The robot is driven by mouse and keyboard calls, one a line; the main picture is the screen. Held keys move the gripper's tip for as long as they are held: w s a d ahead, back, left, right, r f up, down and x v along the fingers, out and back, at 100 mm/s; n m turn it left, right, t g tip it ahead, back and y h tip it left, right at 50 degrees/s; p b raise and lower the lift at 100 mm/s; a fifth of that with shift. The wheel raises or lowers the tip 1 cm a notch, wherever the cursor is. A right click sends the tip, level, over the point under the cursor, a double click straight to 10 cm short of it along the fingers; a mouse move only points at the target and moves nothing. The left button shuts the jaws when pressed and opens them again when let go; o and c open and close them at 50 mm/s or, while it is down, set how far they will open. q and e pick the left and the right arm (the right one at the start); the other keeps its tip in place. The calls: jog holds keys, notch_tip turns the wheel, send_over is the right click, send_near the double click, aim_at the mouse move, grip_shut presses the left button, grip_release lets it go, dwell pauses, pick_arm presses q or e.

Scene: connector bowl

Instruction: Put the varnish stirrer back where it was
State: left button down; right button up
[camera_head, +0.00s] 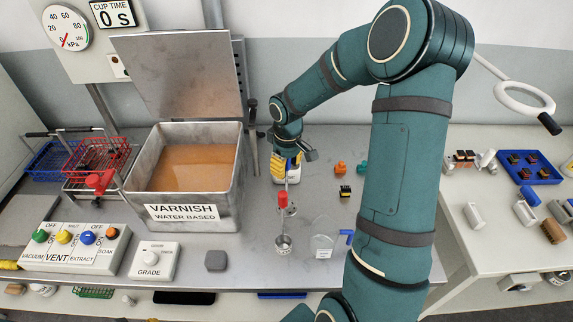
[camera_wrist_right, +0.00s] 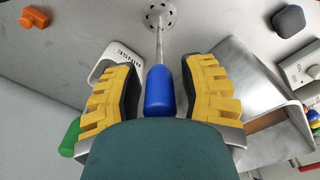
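My right gripper (camera_head: 287,160) is beside the rinse container (camera_head: 279,172), behind the front of the table. In the right wrist view its yellow fingers (camera_wrist_right: 160,75) stand on both sides of a blue stirrer handle (camera_wrist_right: 160,90), with narrow gaps showing, so it looks open around it. A thin rod runs from this handle to a perforated disc (camera_wrist_right: 160,14). A red-handled stirrer (camera_head: 283,200) stands upright nearer me, its metal head (camera_head: 283,243) low on the table. The varnish tank (camera_head: 186,212) is open, holding orange-brown liquid. Which stirrer is the varnish one cannot be told. My left gripper is out of view.
A grade box (camera_head: 152,262) and a button panel (camera_head: 75,248) lie at front left. A grey block (camera_head: 215,260) sits near the front edge. A clear disc (camera_head: 321,243) stands right of the red stirrer.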

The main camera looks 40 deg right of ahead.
jog(key=shift+r, duration=0.2)
notch_tip(320, 180, up, 12)
jog(key=shift+s+p, duration=0.15)
jog(key=shift+p, duration=0.5)
